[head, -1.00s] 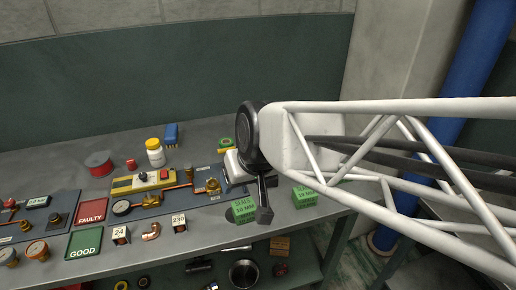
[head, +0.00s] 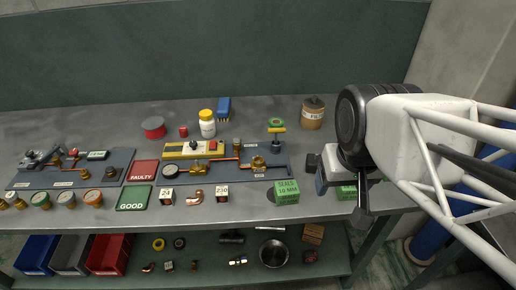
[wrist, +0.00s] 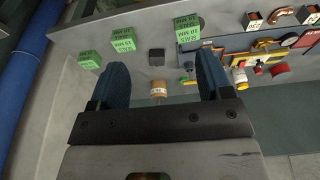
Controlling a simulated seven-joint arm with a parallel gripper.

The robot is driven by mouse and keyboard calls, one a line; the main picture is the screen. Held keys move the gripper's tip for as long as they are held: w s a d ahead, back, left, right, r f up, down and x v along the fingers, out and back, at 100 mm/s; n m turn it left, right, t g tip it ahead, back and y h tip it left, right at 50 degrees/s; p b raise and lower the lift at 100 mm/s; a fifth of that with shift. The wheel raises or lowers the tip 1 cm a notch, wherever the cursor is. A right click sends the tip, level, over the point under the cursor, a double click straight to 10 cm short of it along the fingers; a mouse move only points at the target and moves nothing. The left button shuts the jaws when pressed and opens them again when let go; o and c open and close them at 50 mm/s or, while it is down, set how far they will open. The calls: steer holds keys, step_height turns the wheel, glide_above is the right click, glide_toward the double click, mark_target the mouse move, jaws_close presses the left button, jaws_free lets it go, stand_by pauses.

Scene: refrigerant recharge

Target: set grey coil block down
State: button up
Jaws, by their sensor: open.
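A small dark grey block (wrist: 156,56), which looks like the coil block, sits on the bench in the wrist view. It appears between the two blue fingers, beyond their tips, and no finger is seen touching it. My gripper (wrist: 163,72) is open and empty. In the head view my gripper (head: 322,182) is over the right part of the bench, right of a green seals box (head: 287,191).
More green seals boxes (wrist: 123,40) stand near the block. A tan filter jar (head: 312,113) stands behind my gripper. The blue board with brass valve (head: 258,164) lies to the left, with the green GOOD mat (head: 134,198) and red FAULTY mat (head: 144,171).

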steer(key=shift+w, duration=0.1)
steer(key=m+g+y, duration=0.3)
steer(key=m+y, duration=0.2)
steer(key=m, duration=1.3)
glide_toward(167, 194)
step_height(167, 194, down, 2)
steer(key=shift+a+f, duration=0.2)
steer(key=shift+a, duration=0.6)
steer(key=shift+f, duration=0.1)
steer(key=shift+x, duration=1.2)
steer(key=shift+f, duration=0.1)
